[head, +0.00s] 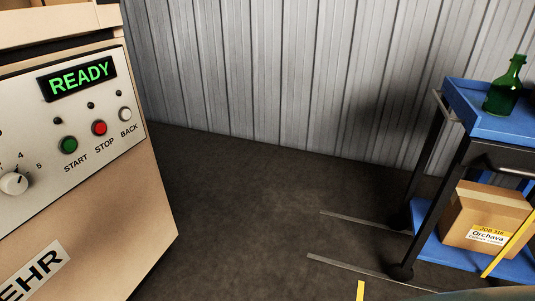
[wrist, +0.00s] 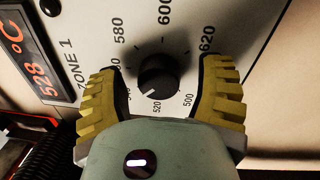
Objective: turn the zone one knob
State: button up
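The zone one knob (wrist: 157,73) is a round black knob in the wrist view, with a dial of numbers around it from 500 to 620. Its white mark points to the lower left, roughly between 520 and 540. My gripper (wrist: 162,78) is open, with one yellow ribbed finger on each side of the knob. A gap shows between each finger and the knob. The label ZONE 1 and a red display (wrist: 29,62) reading 528 °C are at the left. The left finger hides part of the scale. My gripper and this knob do not show in the head view.
In the head view, a beige machine panel (head: 100,175) has a READY display (head: 78,79), a white knob (head: 14,183), and green, red and white buttons. A blue cart (head: 490,122) with a green bottle and a box stands at the right. Open floor lies between.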

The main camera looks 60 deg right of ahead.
jog(key=shift+o, duration=0.2)
jog(key=shift+s, duration=0.2)
jog(key=r+v, duration=0.1)
jog(key=v, duration=1)
jog(key=shift+s+f, duration=0.4)
jog(key=shift+f, duration=0.15)
jog(key=shift+d, duration=0.15)
